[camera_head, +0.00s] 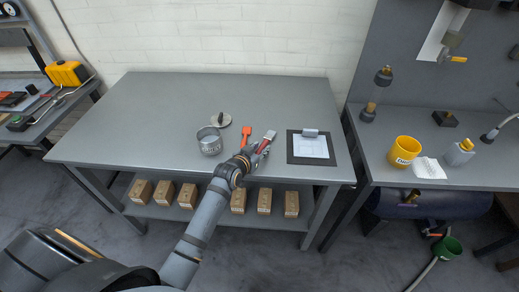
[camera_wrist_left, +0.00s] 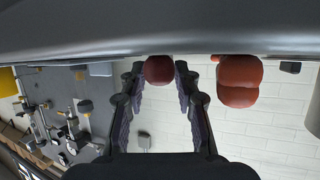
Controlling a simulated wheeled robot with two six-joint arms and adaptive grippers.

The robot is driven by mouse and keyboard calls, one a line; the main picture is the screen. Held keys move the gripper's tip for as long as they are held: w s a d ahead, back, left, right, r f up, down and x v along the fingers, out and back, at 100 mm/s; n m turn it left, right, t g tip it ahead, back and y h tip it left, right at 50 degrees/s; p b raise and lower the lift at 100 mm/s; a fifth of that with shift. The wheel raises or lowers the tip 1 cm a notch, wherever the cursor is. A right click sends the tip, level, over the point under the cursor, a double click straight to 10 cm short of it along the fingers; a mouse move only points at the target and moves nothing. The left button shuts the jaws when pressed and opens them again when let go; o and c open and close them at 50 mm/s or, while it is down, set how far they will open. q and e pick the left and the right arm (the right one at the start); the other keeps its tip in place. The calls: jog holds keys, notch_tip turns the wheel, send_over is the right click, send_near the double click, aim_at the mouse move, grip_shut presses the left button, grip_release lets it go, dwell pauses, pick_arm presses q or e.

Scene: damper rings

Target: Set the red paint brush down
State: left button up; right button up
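The red paint brush (camera_head: 267,140) has a red handle and a pale head, and it shows at the front of the grey table, pointing away from me. My left gripper (camera_head: 255,153) is at the table's front edge. In the left wrist view the round, dark red handle end (camera_wrist_left: 158,69) sits between the fingertips (camera_wrist_left: 159,75), with a finger close on each side. The brush is at or just above the tabletop; I cannot tell if it touches. My right gripper is not in view.
An orange-red tool (camera_head: 245,132) lies just left of the brush. A clipboard (camera_head: 310,147) lies to the right. The back and left of the table (camera_head: 150,105) are clear.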

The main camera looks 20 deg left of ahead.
pick_arm(q)
jog(key=o, duration=0.3)
jog(key=shift+o, duration=0.2)
jog(key=v, duration=1.2)
